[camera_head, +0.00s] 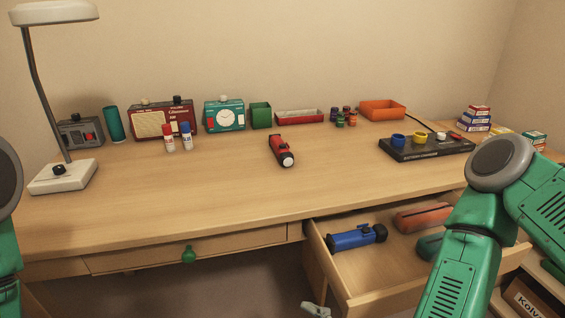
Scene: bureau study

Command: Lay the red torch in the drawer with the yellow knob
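The red torch (281,149) lies on the desk near the middle, its pale lens end towards me. An open drawer (387,268) juts out below the desk at the right. It holds a blue torch (356,237), a red-orange case (424,217) and a dark teal thing partly hidden by my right arm. No yellow knob shows; the outer face of this drawer is mostly out of sight. A shut drawer with a green knob (188,254) is left of it. Parts of both my arms show at the sides, but I can make out neither gripper.
A black stand with cups (427,147) is at the right. The desk's front middle is clear. A small pale thing (315,309) at the bottom edge is unclear.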

